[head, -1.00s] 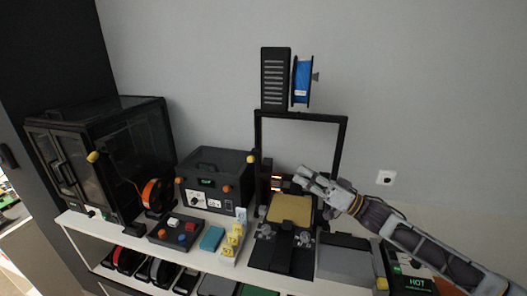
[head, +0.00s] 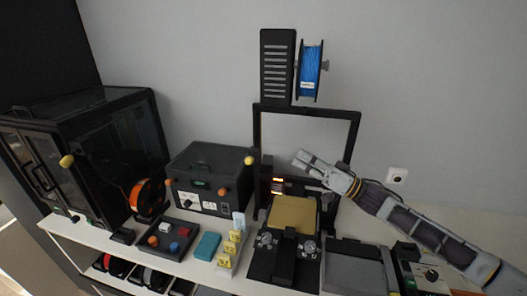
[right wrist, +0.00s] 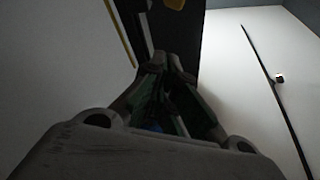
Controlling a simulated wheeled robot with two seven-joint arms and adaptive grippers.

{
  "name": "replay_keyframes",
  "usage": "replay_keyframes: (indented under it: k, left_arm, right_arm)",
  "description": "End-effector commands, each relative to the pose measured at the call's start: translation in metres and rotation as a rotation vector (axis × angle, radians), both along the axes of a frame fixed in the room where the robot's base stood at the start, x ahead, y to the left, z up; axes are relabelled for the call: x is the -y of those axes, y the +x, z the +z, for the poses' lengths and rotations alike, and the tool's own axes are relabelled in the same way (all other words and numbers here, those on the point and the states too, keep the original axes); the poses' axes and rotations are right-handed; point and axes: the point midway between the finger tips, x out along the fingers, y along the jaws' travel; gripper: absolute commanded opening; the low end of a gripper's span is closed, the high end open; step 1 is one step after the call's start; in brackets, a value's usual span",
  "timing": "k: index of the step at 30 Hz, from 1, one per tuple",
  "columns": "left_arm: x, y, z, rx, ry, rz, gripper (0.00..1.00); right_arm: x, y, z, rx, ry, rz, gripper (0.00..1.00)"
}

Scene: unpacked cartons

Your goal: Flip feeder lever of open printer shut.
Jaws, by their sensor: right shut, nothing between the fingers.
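The open-frame printer (head: 357,135) stands on the white shelf top in the middle of the head view. A round yellow knob (head: 250,160), which looks like the tip of its feeder lever, sits beside the left post. The lever's arm is too small to make out. My right gripper (head: 300,157) is shut and empty, in front of the frame opening, right of and apart from the knob. In the right wrist view its closed fingers (right wrist: 165,85) point at a dark upright part; a yellow patch (right wrist: 175,3) shows at the top edge. My left gripper is out of view.
The blue filament spool (head: 312,72) and a black box hang above the frame. The yellow bed (head: 293,214) lies below my gripper. A black control box (head: 205,168) stands to the left, and an enclosed printer (head: 120,145) with another yellow knob (head: 66,161) is farther left.

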Motion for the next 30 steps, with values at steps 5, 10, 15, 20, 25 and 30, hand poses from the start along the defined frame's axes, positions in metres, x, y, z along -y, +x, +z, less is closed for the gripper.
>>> replay_keyframes:
  k: [5, 10, 15, 20, 25, 30]
  left_arm:
    - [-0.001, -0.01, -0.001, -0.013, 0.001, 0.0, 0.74]
    - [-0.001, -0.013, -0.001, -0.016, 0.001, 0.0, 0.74]
    - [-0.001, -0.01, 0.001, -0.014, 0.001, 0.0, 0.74]
    - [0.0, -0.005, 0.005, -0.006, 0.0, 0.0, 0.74]
    - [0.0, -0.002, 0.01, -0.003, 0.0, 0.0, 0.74]
    - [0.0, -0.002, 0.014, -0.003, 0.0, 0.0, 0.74]
  right_arm:
    - [0.0, 0.0, 0.0, 0.0, 0.0, 0.0, 0.0]
    - [-0.001, 0.0, 0.0, 0.0, 0.0, 0.0, 0.0]
    - [-0.004, 0.002, 0.003, 0.002, 0.001, 0.0, 0.0]
    - [-0.013, 0.007, 0.007, 0.001, 0.002, 0.0, 0.0]
    - [-0.027, 0.014, 0.013, 0.002, 0.002, 0.001, 0.0]
    - [-0.041, 0.022, 0.019, 0.001, 0.001, 0.0, 0.0]
